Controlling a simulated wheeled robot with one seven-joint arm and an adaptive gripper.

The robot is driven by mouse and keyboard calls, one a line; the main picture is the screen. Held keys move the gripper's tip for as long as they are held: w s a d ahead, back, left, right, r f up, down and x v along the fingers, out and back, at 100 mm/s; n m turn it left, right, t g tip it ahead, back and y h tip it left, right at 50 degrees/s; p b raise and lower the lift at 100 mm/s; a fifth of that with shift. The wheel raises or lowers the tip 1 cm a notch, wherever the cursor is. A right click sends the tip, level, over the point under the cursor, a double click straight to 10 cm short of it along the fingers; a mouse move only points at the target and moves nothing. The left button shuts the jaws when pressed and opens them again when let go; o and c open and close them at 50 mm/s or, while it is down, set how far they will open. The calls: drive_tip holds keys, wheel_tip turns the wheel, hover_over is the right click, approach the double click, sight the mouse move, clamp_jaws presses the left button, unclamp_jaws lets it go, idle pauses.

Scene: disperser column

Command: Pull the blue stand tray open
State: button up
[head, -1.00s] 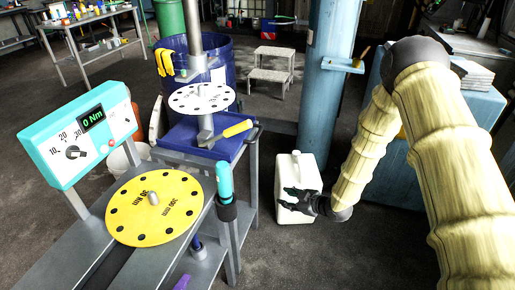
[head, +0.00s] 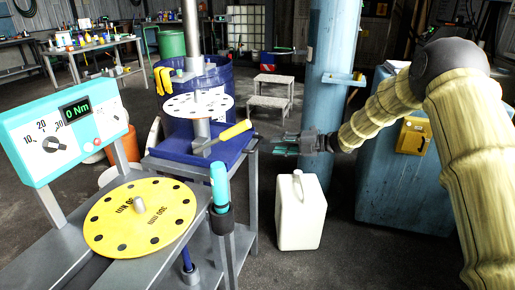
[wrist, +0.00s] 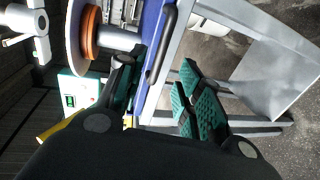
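The blue stand tray (head: 226,151) sits at the top of a grey metal stand, under the white perforated disc. Its blue front edge also shows in the wrist view (wrist: 149,81), with a black bar handle (wrist: 159,47) on it. My gripper (head: 275,146) is to the right of the tray in the head view, at about its height and apart from it. In the wrist view its two green-padded fingers (wrist: 160,82) are spread with nothing held between them. The handle lies ahead, between the lines of the fingers.
A yellow-handled tool (head: 236,131) lies over the tray. A white jerrycan (head: 300,217) stands on the floor below my gripper. A blue column (head: 333,70) stands behind the gripper. The teal-topped post (head: 221,187) is near the stand's front.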

sight(258, 143)
drive_tip(key=x, duration=0.8)
drive_tip(key=shift+w+a+f, duration=0.1)
drive_tip(key=shift+w+a, duration=0.05)
drive_tip(key=shift+a, duration=0.25)
clamp_jaws()
